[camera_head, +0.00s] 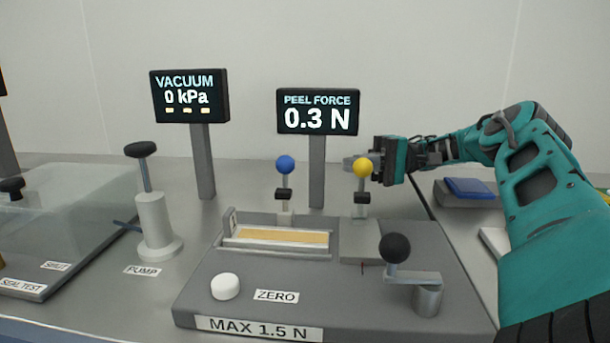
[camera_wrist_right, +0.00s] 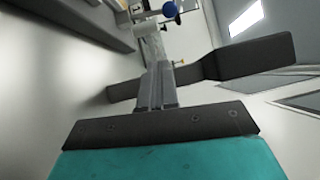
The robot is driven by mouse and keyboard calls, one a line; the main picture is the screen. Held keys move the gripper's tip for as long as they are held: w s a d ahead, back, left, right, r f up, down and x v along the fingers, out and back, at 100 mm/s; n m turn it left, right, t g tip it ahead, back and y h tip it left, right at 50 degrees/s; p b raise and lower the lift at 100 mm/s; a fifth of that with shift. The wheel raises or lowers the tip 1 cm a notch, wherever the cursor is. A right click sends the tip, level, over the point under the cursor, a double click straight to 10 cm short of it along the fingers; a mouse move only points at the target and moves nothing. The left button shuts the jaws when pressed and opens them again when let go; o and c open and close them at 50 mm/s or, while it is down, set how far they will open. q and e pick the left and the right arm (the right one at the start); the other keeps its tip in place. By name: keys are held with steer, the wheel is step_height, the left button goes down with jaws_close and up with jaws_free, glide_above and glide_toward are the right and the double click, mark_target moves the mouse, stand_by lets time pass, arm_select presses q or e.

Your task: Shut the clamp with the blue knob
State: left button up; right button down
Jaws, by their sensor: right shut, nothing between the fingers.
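The blue knob (camera_head: 285,164) tops an upright clamp lever with a black block (camera_head: 284,195) below it, at the back left of the grey peel tester (camera_head: 210,268). The clamp stands up, above the tan strip (camera_head: 280,236). In the right wrist view the blue knob (camera_wrist_right: 169,9) is beyond the fingertips. My right gripper (camera_head: 349,163) is shut and empty, to the right of the blue knob and apart from it. Its fingers pass behind the yellow knob (camera_head: 363,168); whether they touch is unclear. The shut fingers also show in the right wrist view (camera_wrist_right: 157,67). My left gripper is out of view.
The yellow-knobbed clamp stands upright right of the blue one. The peel force display (camera_head: 318,111) stands behind. A black-knobbed crank (camera_head: 395,248) and white button (camera_head: 225,286) are in front. The pump lever (camera_head: 141,150) is left; a blue pad (camera_head: 469,188) lies right.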

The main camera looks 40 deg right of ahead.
steer(key=shift+w+a+r, duration=0.15)
steer(key=shift+a, duration=0.35)
steer(key=p, duration=0.2)
glide_toward(286, 185)
steer(key=w, duration=0.1)
steer(key=w+a, duration=0.1)
steer(key=w, duration=0.3)
steer(key=shift+w+a+r, duration=0.1)
steer(key=shift+a+r, duration=0.1)
steer(key=shift+a, duration=0.1)
steer(key=shift+s+a+r+p, duration=0.1)
steer(key=shift+s+a+p, duration=0.3)
steer(key=shift+a, duration=0.5)
steer(key=shift+s+a+r+p, duration=0.1)
steer(key=shift+s+a+p, duration=0.3)
steer(key=shift+a, duration=0.5)
steer(key=shift+f, duration=0.1)
